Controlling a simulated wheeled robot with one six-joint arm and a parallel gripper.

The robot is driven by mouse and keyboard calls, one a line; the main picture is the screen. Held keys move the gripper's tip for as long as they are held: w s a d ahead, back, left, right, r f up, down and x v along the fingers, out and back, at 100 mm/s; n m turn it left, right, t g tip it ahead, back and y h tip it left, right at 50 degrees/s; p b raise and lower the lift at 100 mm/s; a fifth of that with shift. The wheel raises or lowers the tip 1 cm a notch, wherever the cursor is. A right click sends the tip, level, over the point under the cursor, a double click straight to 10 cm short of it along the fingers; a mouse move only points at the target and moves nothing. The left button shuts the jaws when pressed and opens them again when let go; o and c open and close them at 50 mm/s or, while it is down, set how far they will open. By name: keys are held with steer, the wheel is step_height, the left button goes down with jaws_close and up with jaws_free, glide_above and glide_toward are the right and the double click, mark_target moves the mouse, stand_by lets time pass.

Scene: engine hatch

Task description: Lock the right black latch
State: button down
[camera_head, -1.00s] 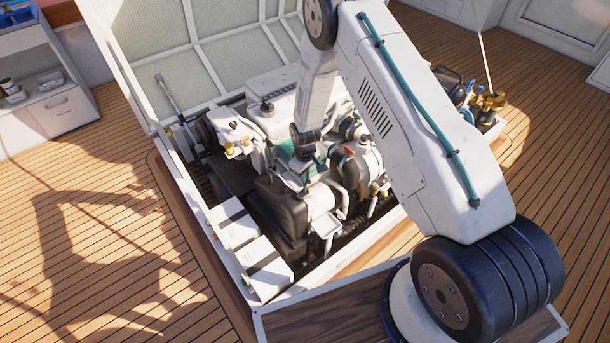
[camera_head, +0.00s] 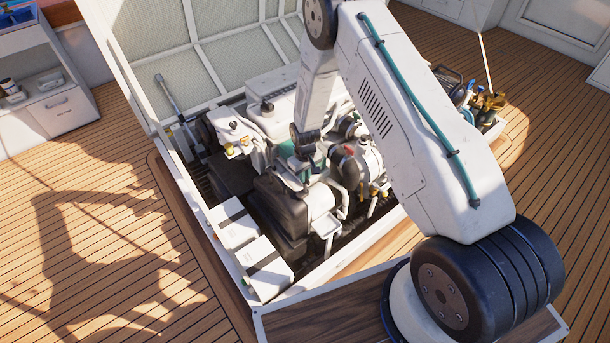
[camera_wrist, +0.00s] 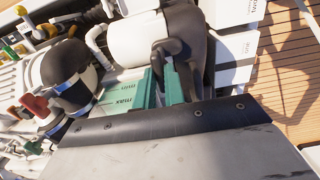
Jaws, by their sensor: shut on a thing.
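A white cylindrical housing with a black cover (camera_wrist: 140,38) is at the upper middle of the wrist view. It also shows in the engine bay in the head view (camera_head: 319,199). A curved black latch (camera_wrist: 168,50) lies on the cover's side. My gripper (camera_wrist: 161,88), with green fingers, reaches the latch and is shut on it. The exact contact is partly hidden by the fingers. In the head view, my gripper (camera_head: 299,172) is small, just above the housing, and the latch cannot be made out there.
The engine bay holds hoses, a dark cylinder with a red fitting (camera_wrist: 35,105) and white boxes (camera_head: 265,270) along its near-left side. The raised hatch lid (camera_head: 200,45) stands behind. The wooden deck (camera_head: 80,200) is clear at left.

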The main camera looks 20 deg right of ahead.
steer(key=c, duration=1.5)
jaws_free()
steer(key=shift+r, duration=0.1)
step_height(320, 180, up, 8)
steer(key=shift+f, duration=0.15)
steer(key=s+d+r+m, duration=0.1)
steer(key=s+r, duration=1.1)
steer(key=r, duration=0.3)
steer(key=s+d+r+m, duration=0.1)
steer(key=s+r, duration=1.2)
steer(key=r, duration=0.2)
steer(key=s+d+r+m+t, duration=0.1)
steer(key=s+r, duration=1.1)
steer(key=r, duration=0.3)
steer(key=shift+s, duration=0.4)
